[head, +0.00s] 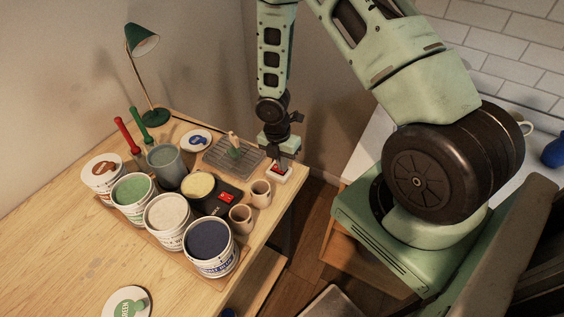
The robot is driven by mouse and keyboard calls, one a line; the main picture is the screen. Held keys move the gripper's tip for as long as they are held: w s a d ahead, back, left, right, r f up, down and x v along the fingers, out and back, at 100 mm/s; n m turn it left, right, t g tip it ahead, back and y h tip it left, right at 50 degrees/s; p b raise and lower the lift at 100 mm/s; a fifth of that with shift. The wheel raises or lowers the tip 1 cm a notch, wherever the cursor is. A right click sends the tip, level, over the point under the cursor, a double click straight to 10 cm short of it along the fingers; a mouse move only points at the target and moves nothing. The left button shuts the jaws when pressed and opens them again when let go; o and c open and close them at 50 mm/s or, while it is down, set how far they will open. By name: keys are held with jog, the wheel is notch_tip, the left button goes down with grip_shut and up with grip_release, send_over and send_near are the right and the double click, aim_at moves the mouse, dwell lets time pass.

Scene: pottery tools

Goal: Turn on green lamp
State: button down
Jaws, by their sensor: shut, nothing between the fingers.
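The green lamp (142,40) stands at the back left of the table, with a thin brass stem and a round green base. Its shade tilts down to the right, and no clear glow shows from it. A small white box with a red button or switch (282,172) sits at the table's right edge. My gripper (274,161) points down just over this box with its fingers shut and empty. The fingertips are at or very near the red part; I cannot tell if they touch it. My gripper hides part of the box.
A grey ribbed tray (222,153) lies left of my gripper. Several paint tubs (210,245) crowd the middle. The table (60,240) is mostly clear at left.

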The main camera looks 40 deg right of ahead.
jog(key=shift+f, duration=0.1)
jog(key=shift+w+a+r+p, duration=0.2)
jog(key=shift+w+a+p, duration=0.05)
jog(key=shift+w+p, duration=0.45)
jog(key=shift+r+p, duration=0.4)
jog(key=shift+r, duration=0.15)
notch_tip(320, 180, up, 13)
jog(key=s, duration=0.1)
jog(key=shift+s+d, duration=0.3)
jog(key=shift+f, duration=0.1)
